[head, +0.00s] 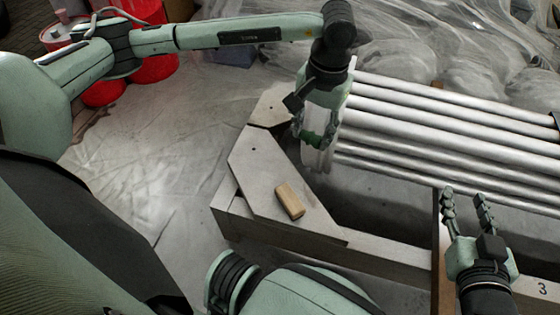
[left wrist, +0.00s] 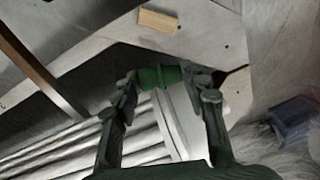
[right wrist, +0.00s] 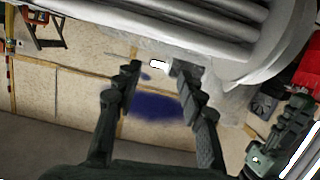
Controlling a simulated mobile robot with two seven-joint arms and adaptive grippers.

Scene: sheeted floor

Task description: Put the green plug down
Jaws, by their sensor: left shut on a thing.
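The green plug (left wrist: 160,76) sits between the fingertips of my left gripper (left wrist: 165,84), which is shut on it. In the head view the green plug (head: 314,139) shows only partly below my left gripper (head: 312,128), beside the near end of the tube bundle (head: 440,118). I cannot tell whether the plug touches the bundle's end. My right gripper (head: 466,201) is open and empty, near the front beam right of the grey corner plate (head: 258,170). In the right wrist view its fingers (right wrist: 158,72) are apart with nothing held.
A small wooden block (head: 290,200) lies on the grey corner plate. It also shows in the left wrist view (left wrist: 158,21). Red drums (head: 150,68) stand at the back left. Plastic sheeting (head: 440,45) covers the back. The sheeted floor (head: 150,170) left of the frame is clear.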

